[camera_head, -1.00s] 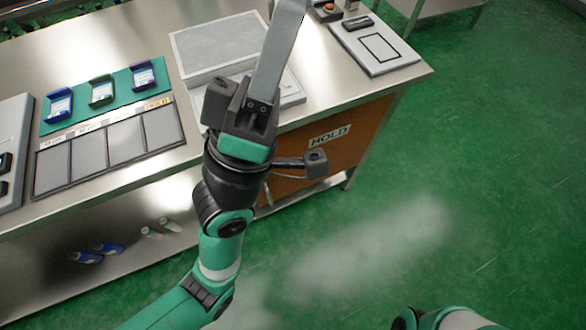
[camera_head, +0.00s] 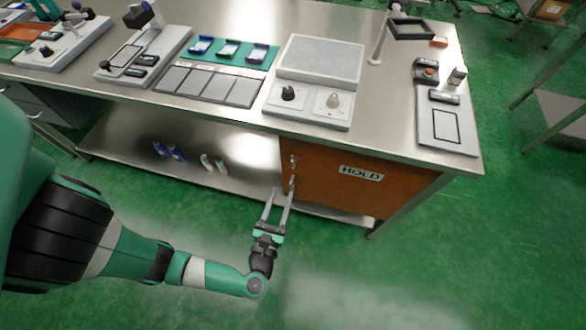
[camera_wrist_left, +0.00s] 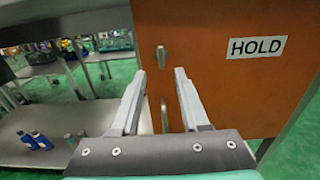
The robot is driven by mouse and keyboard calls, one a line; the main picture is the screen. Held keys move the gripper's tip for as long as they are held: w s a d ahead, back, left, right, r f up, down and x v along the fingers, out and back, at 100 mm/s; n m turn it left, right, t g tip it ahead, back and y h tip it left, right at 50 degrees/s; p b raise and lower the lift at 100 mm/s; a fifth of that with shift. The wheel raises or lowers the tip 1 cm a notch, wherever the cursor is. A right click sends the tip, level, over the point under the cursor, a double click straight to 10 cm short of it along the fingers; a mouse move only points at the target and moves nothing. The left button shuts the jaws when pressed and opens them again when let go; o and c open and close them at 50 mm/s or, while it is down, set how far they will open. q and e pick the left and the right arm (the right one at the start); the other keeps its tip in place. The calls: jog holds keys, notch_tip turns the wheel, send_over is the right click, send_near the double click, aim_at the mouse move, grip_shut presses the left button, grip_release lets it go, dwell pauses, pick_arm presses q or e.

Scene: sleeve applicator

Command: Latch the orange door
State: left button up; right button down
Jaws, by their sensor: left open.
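The orange door (camera_head: 335,183) with its HOLD label is under the right part of the steel bench. It looks flush with its frame; I cannot tell whether it is latched. A small metal latch knob (camera_head: 293,160) sits near the door's upper left edge, with an upright bar handle (camera_head: 291,183) below it. My left gripper (camera_head: 278,194) is open and empty in front of that edge. In the left wrist view, its fingers (camera_wrist_left: 160,75) are apart, with the knob (camera_wrist_left: 161,57) just above and the handle (camera_wrist_left: 163,112) between them. My right gripper is out of view.
The steel bench top (camera_head: 225,120) carries a grey platform device (camera_head: 320,60), a panel tray (camera_head: 210,86) and a white pad (camera_head: 447,127). Blue and white bottles stand on the lower shelf (camera_head: 190,145), left of the door. Green floor in front is clear.

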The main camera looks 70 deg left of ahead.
aim_at(292, 164)
pick_arm(q)
jog(key=b+x, duration=0.1)
jog(key=x, duration=0.9)
jog(key=shift+b, duration=0.4)
jog(key=shift+c, duration=0.3)
grip_shut()
